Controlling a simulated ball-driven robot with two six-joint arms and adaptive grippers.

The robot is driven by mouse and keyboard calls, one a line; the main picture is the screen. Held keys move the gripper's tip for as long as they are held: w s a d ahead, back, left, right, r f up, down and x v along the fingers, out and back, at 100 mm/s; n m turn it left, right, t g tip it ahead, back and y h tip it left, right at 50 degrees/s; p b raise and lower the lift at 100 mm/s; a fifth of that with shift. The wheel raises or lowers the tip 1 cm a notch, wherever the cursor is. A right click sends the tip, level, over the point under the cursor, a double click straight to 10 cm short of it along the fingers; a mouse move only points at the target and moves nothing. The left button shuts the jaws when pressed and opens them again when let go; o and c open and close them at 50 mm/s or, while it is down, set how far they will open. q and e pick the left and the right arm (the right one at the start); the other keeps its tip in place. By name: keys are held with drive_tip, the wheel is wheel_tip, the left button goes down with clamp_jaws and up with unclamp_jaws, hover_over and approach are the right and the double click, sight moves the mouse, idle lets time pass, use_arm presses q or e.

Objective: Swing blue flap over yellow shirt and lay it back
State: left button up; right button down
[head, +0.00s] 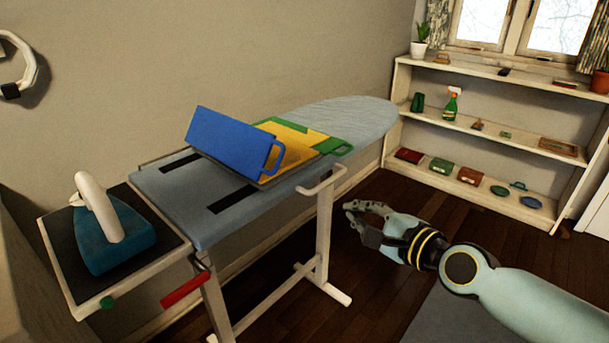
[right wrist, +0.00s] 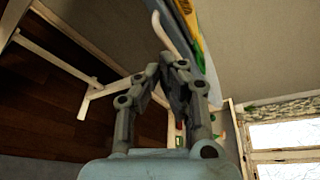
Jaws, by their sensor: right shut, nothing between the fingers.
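The blue flap (head: 232,139) stands tilted on the ironing board (head: 185,215), with a blue loop handle (head: 280,158) at its right end. It covers part of the yellow shirt (head: 295,147), which lies flat on a folding board with green panels (head: 335,147). In the right wrist view a strip of yellow (right wrist: 186,7) shows at the top. My right gripper (head: 348,212) is shut and empty, out over the floor to the right of the ironing board, apart from the flap. It also shows in the right wrist view (right wrist: 167,62). My left gripper is out of view.
A teal iron (head: 115,245) stands on the rest at the ironing board's left end. A white rail (head: 325,180) sticks out from the board's near edge, above a white leg. A shelf (head: 480,135) with small items stands at the back right. The floor around my right gripper is clear.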

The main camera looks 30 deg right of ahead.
wheel_tip(320, 180, up, 7)
drive_tip(key=w+t+y, duration=0.1)
drive_tip(key=w+a, duration=0.5)
drive_tip(key=w, duration=0.5)
drive_tip(key=shift+w+a+r+n+p, duration=0.15)
drive_tip(key=shift+w+a+n+p, duration=0.1)
drive_tip(key=shift+a+n+p, duration=0.05)
